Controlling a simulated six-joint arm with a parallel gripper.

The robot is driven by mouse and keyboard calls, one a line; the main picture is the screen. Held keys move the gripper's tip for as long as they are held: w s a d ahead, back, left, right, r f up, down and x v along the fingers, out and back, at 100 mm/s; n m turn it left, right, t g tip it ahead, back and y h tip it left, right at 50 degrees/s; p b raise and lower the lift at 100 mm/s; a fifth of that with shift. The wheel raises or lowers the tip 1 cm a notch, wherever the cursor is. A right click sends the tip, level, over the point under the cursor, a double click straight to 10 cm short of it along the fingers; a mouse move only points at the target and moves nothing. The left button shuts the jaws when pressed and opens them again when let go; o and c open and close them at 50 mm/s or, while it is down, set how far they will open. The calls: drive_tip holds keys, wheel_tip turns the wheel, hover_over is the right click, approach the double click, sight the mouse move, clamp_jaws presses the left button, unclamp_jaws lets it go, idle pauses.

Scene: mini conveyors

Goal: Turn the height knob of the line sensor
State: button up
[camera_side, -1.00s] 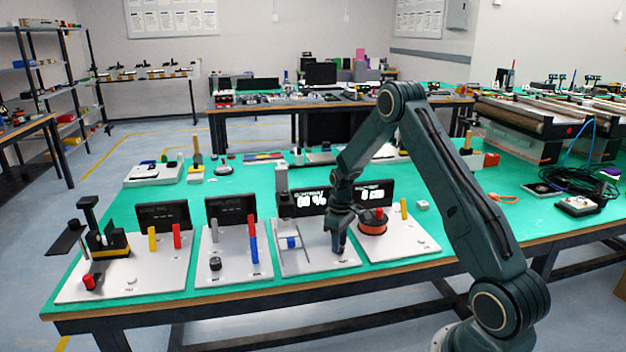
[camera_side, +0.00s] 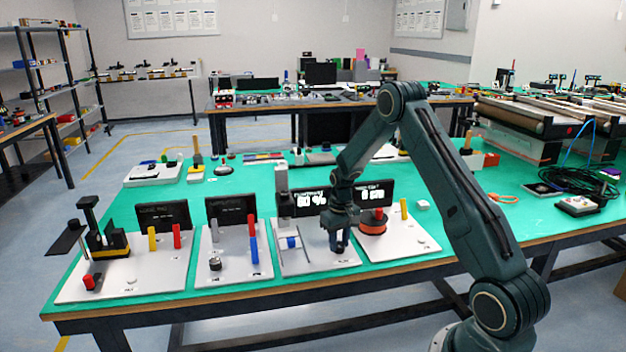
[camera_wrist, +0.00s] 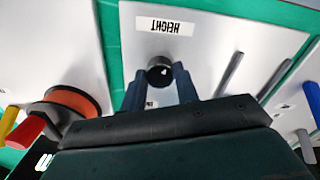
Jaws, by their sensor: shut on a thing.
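The height knob (camera_wrist: 160,73) is a small round dark knob with a light mark on its top. It sits on a light grey panel (camera_wrist: 205,40) beside a white label reading HEIGHT (camera_wrist: 165,26) in the wrist view, upside down there. My gripper (camera_wrist: 160,85) has its two fingers around the knob, one on each side, shut on it. In the side view my gripper (camera_side: 339,246) points down at the front right of the third panel, and the knob is hidden behind the fingers. A display (camera_side: 302,202) behind that panel shows a lit percent reading.
An orange-ringed spool (camera_side: 372,226) stands on the panel to the right, with a red knob and a yellow post near it. A grey upright (camera_side: 282,190) and a blue piece (camera_side: 292,242) stand left of my gripper. More panels lie further left.

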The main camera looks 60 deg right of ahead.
sight(339, 244)
drive_tip(key=shift+m, duration=0.5)
drive_tip(key=o, duration=1)
drive_tip(key=shift+c, duration=0.2)
drive_tip(key=shift+r, duration=0.2)
wheel_tip(339, 244, up, 14)
drive_tip(key=shift+f, duration=0.25)
